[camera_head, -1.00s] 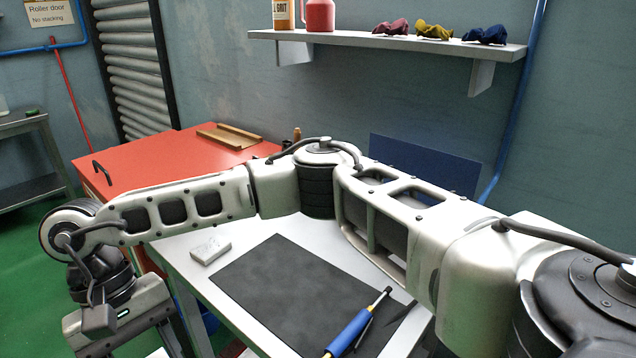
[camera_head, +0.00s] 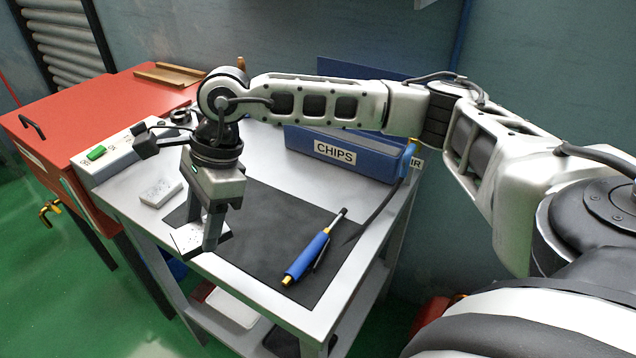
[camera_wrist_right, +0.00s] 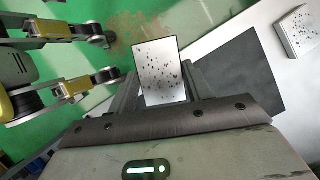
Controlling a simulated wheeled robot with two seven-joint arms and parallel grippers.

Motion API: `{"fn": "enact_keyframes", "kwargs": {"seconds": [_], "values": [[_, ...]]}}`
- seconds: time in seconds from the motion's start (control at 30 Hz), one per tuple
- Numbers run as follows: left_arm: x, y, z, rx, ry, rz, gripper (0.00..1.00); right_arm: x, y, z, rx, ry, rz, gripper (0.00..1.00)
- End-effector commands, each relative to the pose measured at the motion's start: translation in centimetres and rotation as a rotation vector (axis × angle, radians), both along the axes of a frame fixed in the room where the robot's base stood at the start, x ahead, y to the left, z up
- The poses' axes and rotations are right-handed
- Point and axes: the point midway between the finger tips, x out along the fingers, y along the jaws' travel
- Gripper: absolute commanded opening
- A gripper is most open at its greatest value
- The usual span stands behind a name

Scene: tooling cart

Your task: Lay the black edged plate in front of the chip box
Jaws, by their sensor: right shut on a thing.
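My right gripper (camera_head: 203,232) points down over the near left edge of the dark mat and is shut on the black edged plate (camera_head: 188,238). The plate is a small pale, speckled rectangle with a dark border. It shows between the fingers in the right wrist view (camera_wrist_right: 162,70). The chip box (camera_head: 310,143) is blue, labelled CHIPS, and stands at the back of the table, apart from the plate; my right arm hides part of its top.
A second speckled pale block (camera_head: 160,192) lies on the white table left of the mat (camera_head: 262,225). A blue-handled tool (camera_head: 308,256) lies on the mat's right side. A grey box with a green switch (camera_head: 97,153) stands at the left. The mat between tool and gripper is clear.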

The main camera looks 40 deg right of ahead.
Motion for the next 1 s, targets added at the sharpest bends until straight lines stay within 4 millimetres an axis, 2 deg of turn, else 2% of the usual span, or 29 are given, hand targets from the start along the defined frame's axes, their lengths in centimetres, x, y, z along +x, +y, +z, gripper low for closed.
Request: {"fn": "enact_keyframes", "kwargs": {"seconds": [0.1, 0.57, 1.0], "values": [[0.0, 0.0, -0.2, 0.001, 0.002, -0.001, 0.36, 0.6, -1.2, 0.3, 0.002, -0.005, -0.263, 0.08], [0.0, -0.1, -0.7, 0.0, 0.003, -0.005, 0.36, 2.9, -5.5, 1.8, 0.007, -0.006, -1.286, 0.08], [0.4, -0.2, -0.6, -0.004, -0.013, -0.007, 0.36, 4.7, -11.1, 3.8, 0.007, 0.0, -2.421, 0.08]]}}
